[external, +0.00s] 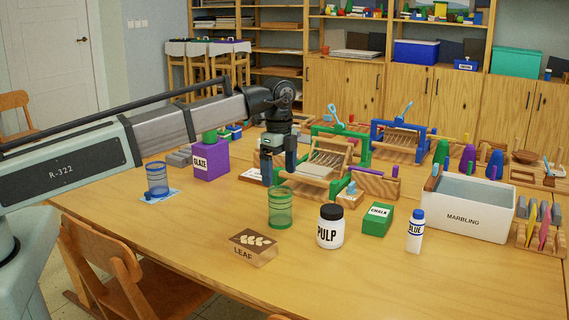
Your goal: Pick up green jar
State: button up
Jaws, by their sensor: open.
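The green jar (280,208) is a see-through green cylinder with ribbed bands. It stands upright on the wooden table (185,242), near the middle of the external view. My gripper (278,177) points down with its two fingers apart and nothing visible between them. In the picture its fingertips are just above the jar's rim, apart from the jar as far as I can see. The exact depth between them is hard to tell from this one view.
Close by are the LEAF block (252,247), the white PULP jar (330,227), the green CHALK box (377,219) and a wooden frame (322,165) behind. Left stand a blue see-through jar (157,179) and purple GLAZE box (210,161). The MARBLING tub (463,217) is right.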

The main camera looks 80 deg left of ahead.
aim_at(280, 199)
jog(key=shift+w+f, duration=0.1)
jog(key=shift+f, duration=4.35)
jog(key=c, duration=1.1)
